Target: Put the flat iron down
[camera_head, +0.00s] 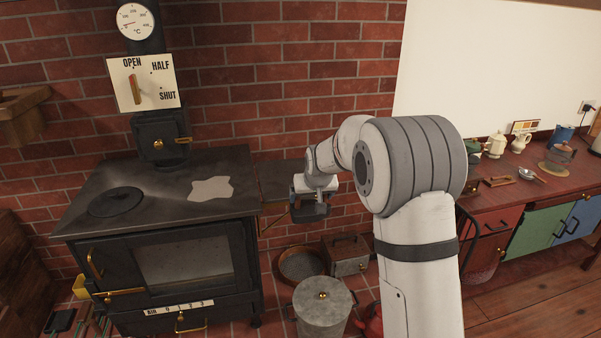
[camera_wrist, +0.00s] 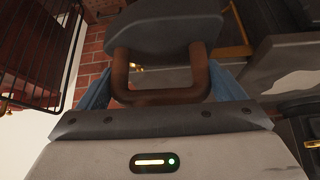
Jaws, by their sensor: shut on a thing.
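The flat iron (camera_wrist: 165,28) has a dark grey body and a brown looped handle (camera_wrist: 160,97). My gripper (camera_head: 312,190) is shut on the handle, with its blue fingers at either side of it in the wrist view. In the head view the iron (camera_head: 309,213) hangs under my gripper, in front of a small dark side shelf (camera_head: 284,172) right of the stove. The black stove (camera_head: 150,185) has a pale grey patch (camera_head: 212,188) on its top. My gripper partly hides the iron and the shelf.
A round hob lid (camera_head: 117,201) lies on the stove's left. Below the iron stand a round pan (camera_head: 300,265), a metal box (camera_head: 346,254) and a lidded bin (camera_head: 323,305). A counter (camera_head: 545,185) with jugs is at right. A black wire rack (camera_wrist: 38,55) shows in the wrist view.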

